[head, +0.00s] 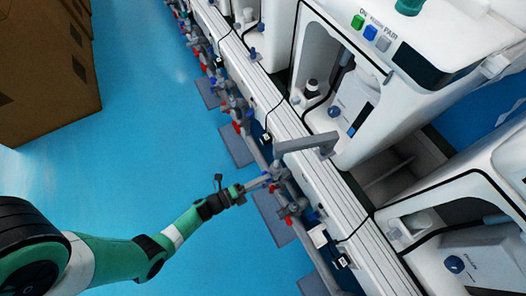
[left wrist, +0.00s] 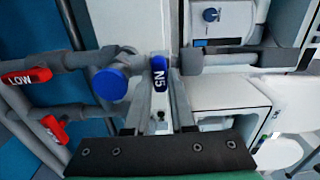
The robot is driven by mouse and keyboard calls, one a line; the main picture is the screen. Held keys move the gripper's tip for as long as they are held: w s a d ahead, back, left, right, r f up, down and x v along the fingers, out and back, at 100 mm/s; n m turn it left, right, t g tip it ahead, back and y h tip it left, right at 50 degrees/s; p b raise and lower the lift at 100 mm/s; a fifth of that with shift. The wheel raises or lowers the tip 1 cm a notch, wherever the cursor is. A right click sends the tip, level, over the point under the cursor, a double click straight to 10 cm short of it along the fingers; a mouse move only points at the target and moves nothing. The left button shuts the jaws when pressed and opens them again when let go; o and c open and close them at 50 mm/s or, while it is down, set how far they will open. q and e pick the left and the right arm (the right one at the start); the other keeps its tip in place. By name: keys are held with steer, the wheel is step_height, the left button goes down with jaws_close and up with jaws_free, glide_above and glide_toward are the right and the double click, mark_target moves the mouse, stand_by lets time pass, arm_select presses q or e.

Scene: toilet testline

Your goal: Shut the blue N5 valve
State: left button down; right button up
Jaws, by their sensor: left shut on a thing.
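The blue N5 valve handle (left wrist: 160,74) stands upright in the middle of the left wrist view, its white N5 label facing me. It sits on a grey pipe fitting. My left gripper (left wrist: 158,96) has its two grey fingers on either side of the handle and is shut on it; the lower part of the grip is hard to make out. In the head view my left gripper (head: 262,182) reaches from the lower left to the valve cluster on the pipes, where the N5 handle is too small to read. My right gripper is in neither view.
A round blue knob (left wrist: 110,83) is just left of the N5 handle. A grey bent pipe arm (head: 308,145) stands out above the gripper. The blue floor (head: 150,150) is open at left.

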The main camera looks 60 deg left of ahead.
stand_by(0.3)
arm_select(q)
steer(key=c, duration=0.8)
jaws_free()
steer(key=shift+o, duration=0.2)
steer(key=s+a+p, duration=0.1)
steer(key=s+p, duration=0.1)
steer(key=s, duration=0.9)
steer(key=shift+s+a+p, duration=0.25)
steer(key=shift+s+p, duration=0.05)
steer(key=shift+p, duration=0.05)
